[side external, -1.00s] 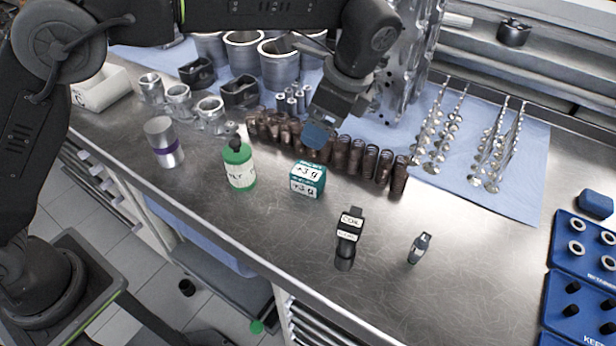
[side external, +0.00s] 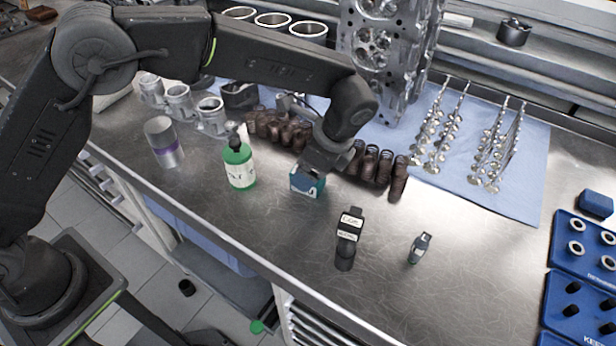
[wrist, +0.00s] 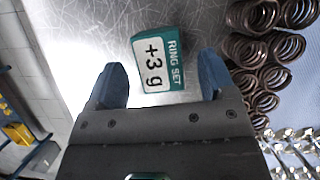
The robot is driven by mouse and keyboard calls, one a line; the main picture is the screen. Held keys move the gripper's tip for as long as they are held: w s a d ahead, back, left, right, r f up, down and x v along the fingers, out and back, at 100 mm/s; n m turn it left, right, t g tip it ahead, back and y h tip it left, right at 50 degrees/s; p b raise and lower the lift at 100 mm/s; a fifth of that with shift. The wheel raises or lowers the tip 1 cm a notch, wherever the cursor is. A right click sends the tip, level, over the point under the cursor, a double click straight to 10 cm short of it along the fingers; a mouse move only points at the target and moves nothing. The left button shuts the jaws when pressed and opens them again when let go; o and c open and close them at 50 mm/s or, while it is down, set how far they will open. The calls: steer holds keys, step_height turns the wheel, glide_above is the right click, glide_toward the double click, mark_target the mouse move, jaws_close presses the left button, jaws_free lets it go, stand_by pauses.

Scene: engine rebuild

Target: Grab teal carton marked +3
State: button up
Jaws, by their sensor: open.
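The teal carton (side external: 308,186) stands on the steel bench, partly covered by my gripper in the side view. In the wrist view the teal carton (wrist: 158,62) shows a white label reading "+3 g" and the words "RING SET". My gripper (side external: 308,172) is over the carton in the side view. In the wrist view my gripper (wrist: 162,80) is open, with its blue fingers to the left and right of the carton's near end. The carton is not gripped; its height below the fingertips is hard to judge.
A green bottle (side external: 239,165) stands just left of the carton. A row of brown springs (side external: 376,163) lies behind and right. A black labelled coil (side external: 348,240) and a small dark bottle (side external: 419,247) stand in front right. The bench front centre is clear.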

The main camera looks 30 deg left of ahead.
steer(key=shift+x, duration=1.85)
steer(key=c, duration=1)
